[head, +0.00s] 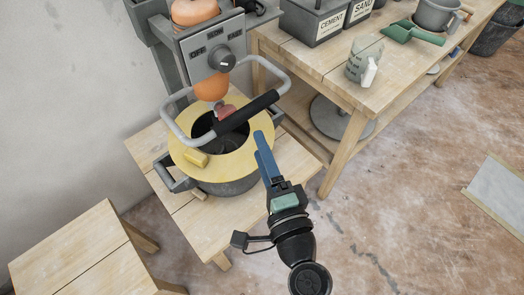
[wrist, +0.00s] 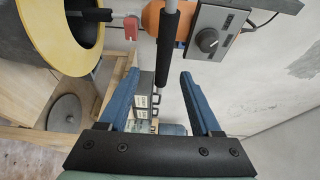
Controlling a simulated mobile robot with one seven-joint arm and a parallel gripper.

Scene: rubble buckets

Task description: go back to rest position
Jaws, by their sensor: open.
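My gripper (head: 262,143) has two blue fingers, and in the wrist view (wrist: 160,76) they stand apart with nothing held between them. In the head view it is just right of the mixing bucket, its fingertips overlapping the edge of the yellow ring on top; whether they touch it I cannot tell. The bucket (head: 232,186) is dark grey, with a yellow ring (head: 238,160) around a dark opening. The ring also shows at the upper left of the wrist view (wrist: 88,60).
A mixer with a dial panel (head: 213,52) and black-gripped handle (head: 250,112) stands over the bucket.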

